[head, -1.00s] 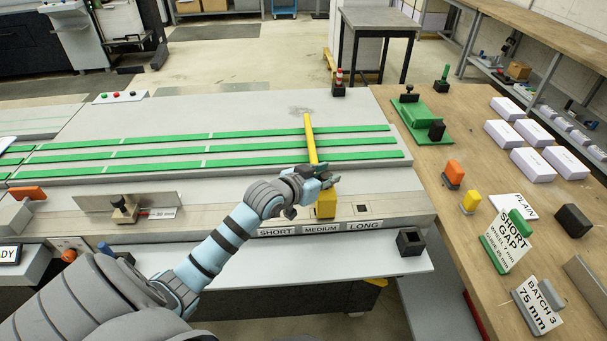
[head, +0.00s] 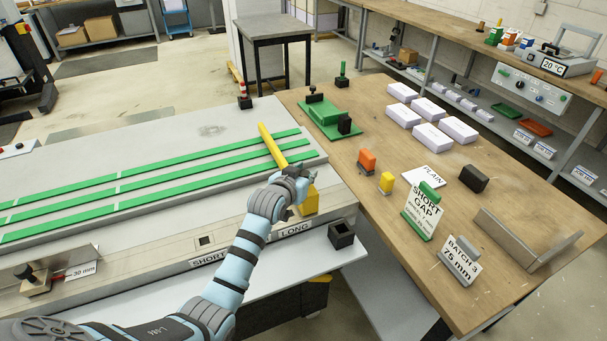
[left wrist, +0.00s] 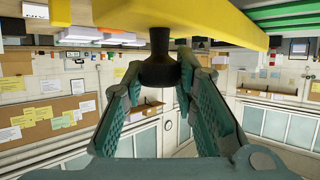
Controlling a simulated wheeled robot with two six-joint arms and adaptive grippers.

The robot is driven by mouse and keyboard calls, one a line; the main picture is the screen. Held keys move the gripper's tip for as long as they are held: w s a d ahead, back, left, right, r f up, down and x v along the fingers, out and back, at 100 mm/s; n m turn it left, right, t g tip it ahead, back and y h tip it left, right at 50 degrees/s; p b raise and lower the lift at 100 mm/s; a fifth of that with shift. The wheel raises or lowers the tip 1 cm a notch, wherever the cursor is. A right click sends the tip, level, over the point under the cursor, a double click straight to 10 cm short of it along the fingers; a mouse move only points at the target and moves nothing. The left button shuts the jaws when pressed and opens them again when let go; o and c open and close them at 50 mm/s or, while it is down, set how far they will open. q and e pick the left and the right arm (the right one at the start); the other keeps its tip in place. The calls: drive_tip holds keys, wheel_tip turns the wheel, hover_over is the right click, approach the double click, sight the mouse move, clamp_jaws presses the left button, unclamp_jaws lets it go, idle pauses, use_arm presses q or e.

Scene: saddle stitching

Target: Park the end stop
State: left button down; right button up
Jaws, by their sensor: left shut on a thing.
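The end stop is a long yellow bar (head: 271,146) lying across the green strips at the right end of the grey bed, with a yellow block (head: 311,203) at its near end. The block is by the LONG label (head: 295,229); whether it is seated or raised is unclear. My left gripper (head: 297,178) is over the bar's near part. In the left wrist view the fingers (left wrist: 158,90) are closed around the black knob (left wrist: 160,62) under the yellow bar (left wrist: 150,22). An empty square slot (head: 205,241) shows above the SHORT label (head: 207,260). My right gripper is not seen.
A dark open-topped block (head: 341,234) stands right of the bed's front corner. The wooden bench (head: 375,245) to the right holds a green fixture (head: 330,118), orange and yellow pieces, paper stacks and sign cards. My arm hides part of the label row.

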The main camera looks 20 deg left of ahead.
use_arm(q)
drive_tip(key=shift+f, duration=0.1)
drive_tip(key=c, duration=1.3)
unclamp_jaws()
drive_tip(key=shift+w, duration=0.15)
drive_tip(key=v, duration=1.2)
